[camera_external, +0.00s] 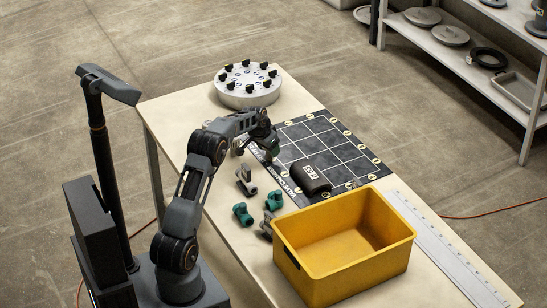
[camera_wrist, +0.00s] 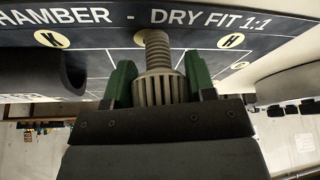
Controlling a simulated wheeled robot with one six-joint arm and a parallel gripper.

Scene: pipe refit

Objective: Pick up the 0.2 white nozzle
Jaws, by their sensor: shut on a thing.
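A pale grey nozzle (camera_wrist: 158,90) with a ribbed body and a threaded end shows in the wrist view, between the green fingers of my gripper (camera_wrist: 159,80). The fingers press on both sides of the ribbed part, and the threaded end points out towards the black mat. No size marking is readable on it. In the external view my gripper (camera_external: 268,150) is low by the near left edge of the black mat. The nozzle is too hidden there to tell apart. I cannot tell whether it touches the mat.
A black gridded mat (camera_external: 352,153) with lettering carries a black cylinder (camera_external: 310,178). Green fittings (camera_external: 242,214) and grey fittings (camera_external: 246,181) lie in front. A yellow bin (camera_external: 341,274) stands at the near right, beside a ruler (camera_external: 440,250). A round metal flange (camera_external: 247,96) sits behind.

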